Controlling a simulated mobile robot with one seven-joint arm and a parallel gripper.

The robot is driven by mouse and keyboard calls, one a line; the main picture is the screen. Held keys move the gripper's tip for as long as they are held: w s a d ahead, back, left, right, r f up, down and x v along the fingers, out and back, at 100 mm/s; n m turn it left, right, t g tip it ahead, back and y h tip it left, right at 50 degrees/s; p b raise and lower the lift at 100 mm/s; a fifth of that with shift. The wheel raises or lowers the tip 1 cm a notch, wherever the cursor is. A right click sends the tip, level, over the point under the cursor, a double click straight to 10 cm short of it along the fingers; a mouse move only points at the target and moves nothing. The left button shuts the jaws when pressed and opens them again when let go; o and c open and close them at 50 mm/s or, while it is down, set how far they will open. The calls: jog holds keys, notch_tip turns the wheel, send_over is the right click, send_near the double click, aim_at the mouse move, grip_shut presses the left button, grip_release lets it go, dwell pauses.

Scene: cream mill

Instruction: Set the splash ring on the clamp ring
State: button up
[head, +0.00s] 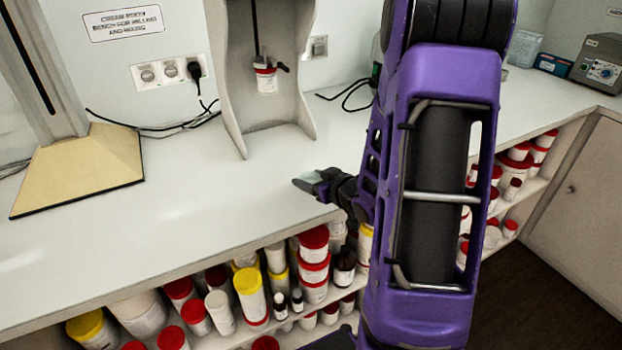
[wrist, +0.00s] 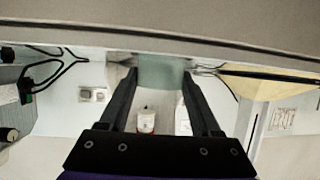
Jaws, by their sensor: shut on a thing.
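My gripper (head: 312,184) is low over the front part of the white bench, partly hidden by my own purple arm. It is shut on a pale grey-green, see-through piece, which I take to be the splash ring (wrist: 162,70). In the wrist view the piece lies between the two dark fingertips; its full shape does not show. In the mill stand at the back, a white jar with a red band (head: 266,82) is under a thin shaft. A small dark fitting with a knob, perhaps the clamp ring (head: 283,68), is at the jar's top. The jar also shows in the wrist view (wrist: 146,120).
The mill stand (head: 232,110) has side walls on both sides of the jar. A tan-based column (head: 85,165) stands at the left. Black cables (head: 350,95) lie along the back. The bench (head: 210,205) is clear between my gripper and the stand. Shelves of tubs are below.

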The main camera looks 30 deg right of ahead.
jog(key=shift+r+p, duration=1)
jog(key=shift+r, duration=0.3)
